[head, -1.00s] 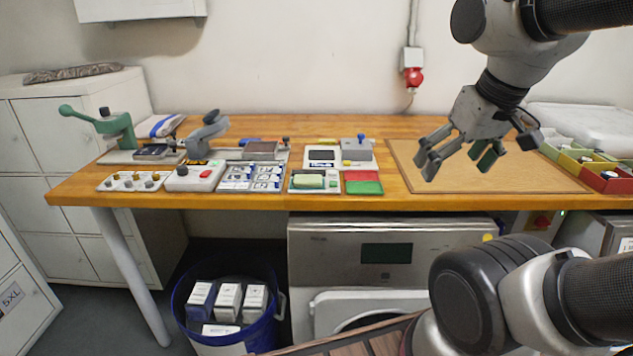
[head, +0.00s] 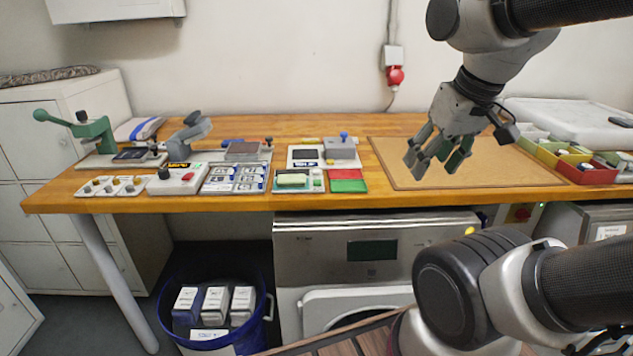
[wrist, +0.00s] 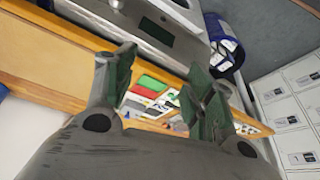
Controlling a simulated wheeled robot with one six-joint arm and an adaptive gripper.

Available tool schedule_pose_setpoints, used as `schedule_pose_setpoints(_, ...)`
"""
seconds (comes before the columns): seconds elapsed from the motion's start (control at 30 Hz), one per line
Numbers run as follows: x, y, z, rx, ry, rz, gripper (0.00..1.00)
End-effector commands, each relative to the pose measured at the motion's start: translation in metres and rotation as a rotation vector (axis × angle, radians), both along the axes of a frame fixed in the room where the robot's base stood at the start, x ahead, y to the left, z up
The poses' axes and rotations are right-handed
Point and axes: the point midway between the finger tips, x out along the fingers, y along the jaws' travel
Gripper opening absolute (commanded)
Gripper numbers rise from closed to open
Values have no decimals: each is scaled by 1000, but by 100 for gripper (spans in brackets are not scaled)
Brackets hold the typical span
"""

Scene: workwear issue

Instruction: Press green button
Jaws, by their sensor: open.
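My gripper (head: 434,163) is open and empty, above the brown mat on the right part of the workbench. In the wrist view its fingers (wrist: 163,92) stand apart with the bench behind them. No single green button is clear. A flat green pad (head: 349,187) lies in front of a red pad (head: 347,174) at the bench's front edge, left of my gripper. The green pad also shows between the fingers in the wrist view (wrist: 152,83). A small white device (head: 298,187) beside it has small greenish spots, too small to identify. A small green light (head: 541,205) shows below the bench at right.
The brown mat (head: 480,178) is bare. Coloured bins (head: 585,172) stand to its right. Several devices, a box with a red button (head: 181,182) and a green lever press (head: 90,134) fill the left bench. A blue bin (head: 262,322) stands below.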

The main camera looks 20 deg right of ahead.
Motion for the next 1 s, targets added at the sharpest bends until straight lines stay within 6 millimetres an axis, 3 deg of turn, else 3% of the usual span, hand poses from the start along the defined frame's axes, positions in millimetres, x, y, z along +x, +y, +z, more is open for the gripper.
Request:
schedule_pose_setpoints(0.03,0,0,0,0,0,0,38)
schedule_pose_setpoints(0.23,0,0,0,0,0,0,1)
schedule_pose_setpoints(0.27,0,0,0,0,0,0,0)
schedule_pose_setpoints(1.0,0,0,0,0,0,0,0)
